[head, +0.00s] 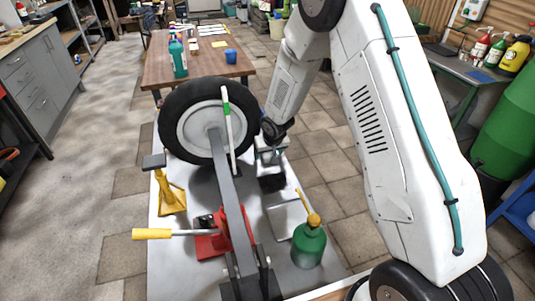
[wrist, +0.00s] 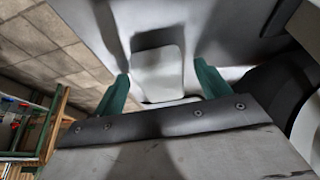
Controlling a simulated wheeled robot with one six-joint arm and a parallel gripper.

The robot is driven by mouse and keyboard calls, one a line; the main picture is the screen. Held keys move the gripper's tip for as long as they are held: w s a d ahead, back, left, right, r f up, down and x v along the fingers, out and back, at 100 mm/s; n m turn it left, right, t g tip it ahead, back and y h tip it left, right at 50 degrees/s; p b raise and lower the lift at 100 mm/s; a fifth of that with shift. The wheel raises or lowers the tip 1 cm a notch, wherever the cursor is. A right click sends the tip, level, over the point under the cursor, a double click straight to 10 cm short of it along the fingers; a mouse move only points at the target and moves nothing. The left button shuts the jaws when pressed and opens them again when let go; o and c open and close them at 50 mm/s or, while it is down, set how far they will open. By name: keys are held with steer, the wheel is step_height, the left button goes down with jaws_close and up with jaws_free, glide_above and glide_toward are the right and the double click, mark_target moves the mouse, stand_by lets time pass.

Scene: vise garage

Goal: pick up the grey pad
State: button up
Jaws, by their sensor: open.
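A flat light grey pad (head: 284,218) lies on the pale platform (head: 178,258), left of the green bottle. My gripper (head: 270,168) hangs beyond it, right of the upright wheel, its fingertips hard to make out in the head view. In the wrist view, two teal fingers (wrist: 163,88) stand well apart. A pale grey rounded block (wrist: 158,72) shows between them, with a dark patch at its far end. I cannot tell for certain whether it is the pad, or whether a finger touches it. Nothing is visibly clamped.
The tyre (head: 180,118) and a sloping grey bar (head: 228,190) rise left of my gripper. A green bottle (head: 309,245) with an orange top stands near the pad. A yellow stand (head: 170,195) and red jack (head: 212,240) are left. A brown table (head: 205,67) stands behind.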

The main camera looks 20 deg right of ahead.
steer(key=c, duration=1)
steer(key=shift+c, duration=0.2)
steer(key=shift+a+r, duration=0.1)
steer(key=shift+r, duration=0.15)
steer(key=shift+r, duration=0.25)
steer(key=shift+r, duration=0.2)
